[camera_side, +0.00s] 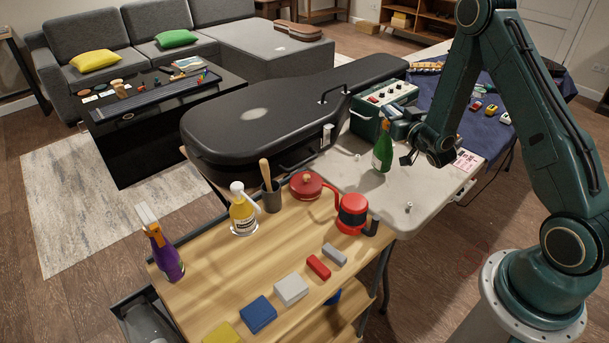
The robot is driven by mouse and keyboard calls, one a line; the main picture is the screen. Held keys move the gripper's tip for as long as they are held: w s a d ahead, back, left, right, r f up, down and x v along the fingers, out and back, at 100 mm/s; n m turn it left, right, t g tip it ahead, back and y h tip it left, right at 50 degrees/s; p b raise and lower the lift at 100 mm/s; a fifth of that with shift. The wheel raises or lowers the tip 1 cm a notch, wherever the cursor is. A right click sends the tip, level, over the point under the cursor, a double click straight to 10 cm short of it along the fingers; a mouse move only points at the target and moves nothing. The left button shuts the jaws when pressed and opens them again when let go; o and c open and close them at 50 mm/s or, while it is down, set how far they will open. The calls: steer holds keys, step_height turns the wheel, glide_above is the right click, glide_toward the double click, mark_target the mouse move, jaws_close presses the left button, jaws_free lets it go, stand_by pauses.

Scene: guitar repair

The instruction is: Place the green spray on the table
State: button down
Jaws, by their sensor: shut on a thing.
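The green spray (381,153) is a green bottle, a little tilted, over the white folding table (345,180). My gripper (397,157) is at its right side and is shut on it. The fingers are small and dark here, and the bottle hides part of them. I cannot tell whether the bottle's base touches the tabletop or hangs just above it.
A black guitar case (255,120) lies behind and left, and a green control box (380,105) stands behind the bottle. The wooden bench (215,275) in front holds a yellow spray bottle (243,212), a purple spray bottle (167,255), a red kettle (352,212) and several blocks.

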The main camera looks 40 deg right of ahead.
steer(key=shift+f, duration=1.2)
steer(key=c, duration=1.3)
jaws_free()
steer(key=shift+o, duration=0.2)
steer(key=v, duration=0.7)
steer(key=shift+s, duration=0.25)
steer(key=shift+w+a, duration=0.1)
